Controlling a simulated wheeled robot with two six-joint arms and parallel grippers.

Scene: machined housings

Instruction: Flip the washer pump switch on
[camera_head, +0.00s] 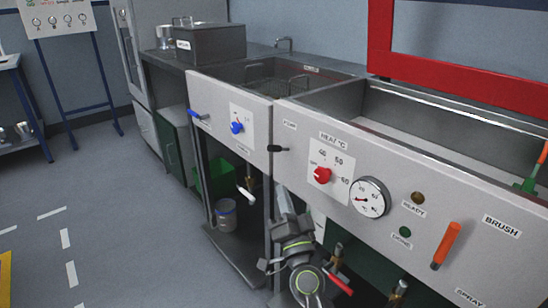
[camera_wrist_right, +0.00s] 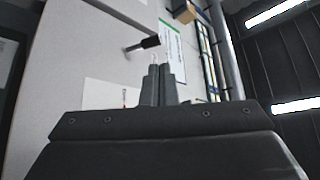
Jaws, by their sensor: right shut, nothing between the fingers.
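The pump switch (camera_head: 278,148) is a small black lever on the pale front panel, below and left of a small label that looks like PUMP (camera_head: 289,125). It lies roughly sideways; I cannot tell which position is on. In the right wrist view the black lever (camera_wrist_right: 148,43) stands out from the panel on a thin stem, just beyond my fingertips. My right gripper (camera_head: 284,200) is below the switch in the head view, in front of the panel. Its fingers (camera_wrist_right: 158,68) are together and empty, apart from the lever. My left gripper is not in view.
On the panel are a red heat knob (camera_head: 322,175), a dial gauge (camera_head: 370,198), a blue knob (camera_head: 237,127), a blue handle (camera_head: 198,115) and an orange-handled lever (camera_head: 446,245). A red frame (camera_head: 470,85) stands above the right basin.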

